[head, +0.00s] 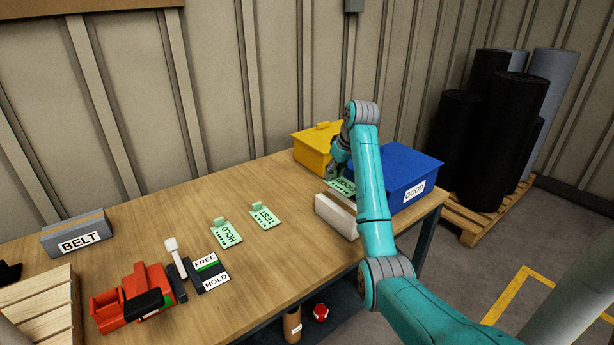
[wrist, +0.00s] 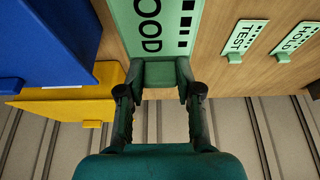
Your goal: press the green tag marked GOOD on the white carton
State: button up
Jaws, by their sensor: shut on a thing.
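The green GOOD tag (head: 343,186) is at the right part of the bench, just behind the white carton (head: 336,215) in the head view. My gripper (head: 340,167) is shut on the tag's raised tab. In the wrist view my fingertips (wrist: 160,82) close on both sides of that tab, and the tag (wrist: 152,30) extends away from them, letters partly cut off. It looks larger there than the other tags, so it seems nearer the camera. I cannot tell its exact height over the bench. The carton cannot be made out in the wrist view.
A blue bin (head: 400,160) labelled GOOD and a yellow box (head: 312,152) stand close to my gripper. Green TEST (head: 265,216) and HOLD (head: 226,232) tags lie to the left. Further left are a FREE/HOLD lever (head: 175,258), a red device (head: 130,300) and a BELT box (head: 75,238).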

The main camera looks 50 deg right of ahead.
aim_at(331, 197)
jog(key=shift+s+a, duration=0.1)
jog(key=shift+a, duration=0.05)
jog(key=shift+f, duration=0.1)
jog(key=shift+f, duration=2.9)
jog(key=shift+s+f, duration=0.1)
jog(key=shift+f, duration=0.65)
dwell(0.4)
dwell(0.4)
jog(key=o, duration=1)
jog(key=shift+r, duration=0.1)
jog(key=shift+r, duration=0.1)
